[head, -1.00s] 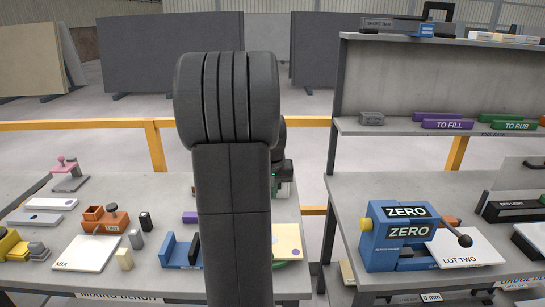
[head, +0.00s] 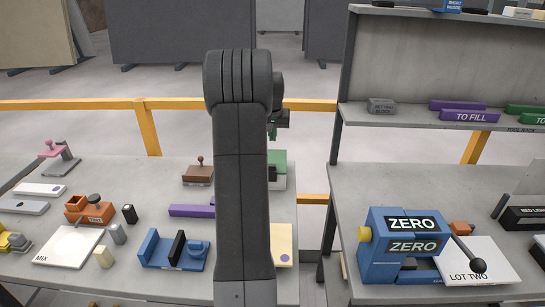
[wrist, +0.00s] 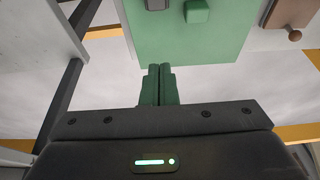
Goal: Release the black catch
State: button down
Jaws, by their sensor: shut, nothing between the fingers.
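My gripper (head: 272,131) hangs mostly behind my own arm in the head view. In the wrist view its two green fingers (wrist: 160,84) are pressed together and empty, pointing at a green plate (wrist: 190,35). No part is plainly marked as the black catch. An upright black piece (head: 177,248) stands in a blue fixture (head: 157,250) on the left bench, apart from my gripper. A black ball-ended lever (head: 478,265) slants down at the right of the blue ZERO device (head: 400,235). I cannot tell which is the catch.
The left bench holds an orange block (head: 88,209), a brown knobbed block (head: 198,172), a purple bar (head: 190,210) and a white MIX board (head: 70,246). A gap separates it from the right bench, where a LOT TWO board (head: 490,262) lies under a shelf (head: 440,122).

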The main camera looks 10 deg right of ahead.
jog(key=p+x, duration=0.2)
jog(key=x, duration=0.7)
jog(key=shift+f, duration=0.25)
jog(key=shift+s+f+p, duration=0.15)
jog(key=shift+p, duration=0.2)
jog(key=shift+s+a, duration=0.25)
jog(key=shift+s, duration=0.8)
jog(key=shift+s+a+f+p, duration=0.1)
jog(key=shift+s+a+p, duration=0.05)
jog(key=shift+s+p, duration=0.35)
jog(key=shift+s, duration=0.15)
jog(key=shift+s+a+b, duration=0.2)
jog(key=shift+s+b, duration=0.35)
jog(key=shift+s, duration=0.35)
jog(key=shift+s+a+b, duration=0.15)
jog(key=shift+s+b, duration=0.4)
jog(key=shift+s, duration=0.3)
jog(key=shift+f, duration=0.1)
